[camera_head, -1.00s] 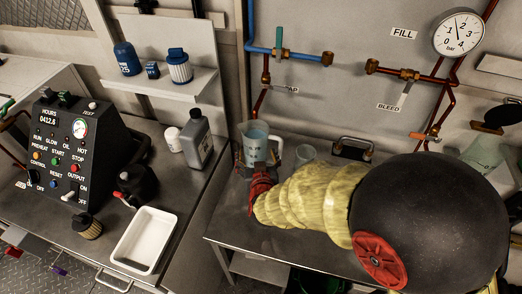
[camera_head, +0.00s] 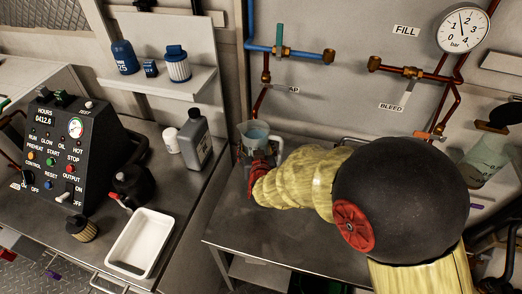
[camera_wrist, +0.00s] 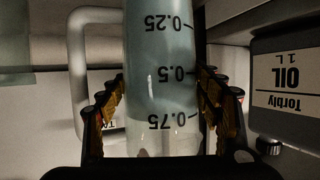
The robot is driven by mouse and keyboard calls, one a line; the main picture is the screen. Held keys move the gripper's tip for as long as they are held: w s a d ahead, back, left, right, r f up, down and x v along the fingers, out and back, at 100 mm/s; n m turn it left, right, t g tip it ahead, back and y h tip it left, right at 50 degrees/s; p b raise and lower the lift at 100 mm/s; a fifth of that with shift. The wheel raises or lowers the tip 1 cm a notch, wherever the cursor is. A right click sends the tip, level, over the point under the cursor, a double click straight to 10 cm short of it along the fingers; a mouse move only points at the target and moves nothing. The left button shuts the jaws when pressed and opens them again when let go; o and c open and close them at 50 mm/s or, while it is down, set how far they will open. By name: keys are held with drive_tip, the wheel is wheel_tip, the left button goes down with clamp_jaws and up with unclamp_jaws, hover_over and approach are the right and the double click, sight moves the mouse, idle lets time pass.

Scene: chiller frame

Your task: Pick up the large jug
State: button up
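A clear jug (camera_head: 257,131) with a handle stands on the metal bench, holding bluish liquid. In the wrist view the jug (camera_wrist: 162,85) fills the middle, with marks 0.25, 0.5 and 0.75 upside down and its handle on the left. My gripper (camera_head: 260,168) is at the jug, its red fingers low on the near side. In the wrist view my gripper (camera_wrist: 161,75) is open, with one finger on each side of the jug. The gaps are very narrow, and I cannot tell whether the pads touch. A greenish see-through vessel (camera_head: 485,160) stands at far right.
A grey oil bottle (camera_head: 195,140) stands left of the jug; its label shows at the wrist view's right (camera_wrist: 287,80). A white tray (camera_head: 140,243) and control box (camera_head: 62,150) are left. Pipes with valves (camera_head: 410,72) run along the wall behind. My arm hides the bench to the jug's right.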

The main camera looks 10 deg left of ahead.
drive_tip(key=c, duration=1.4)
drive_tip(key=shift+r, duration=0.1)
drive_tip(key=shift+c, duration=0.4)
drive_tip(key=shift+r, duration=0.1)
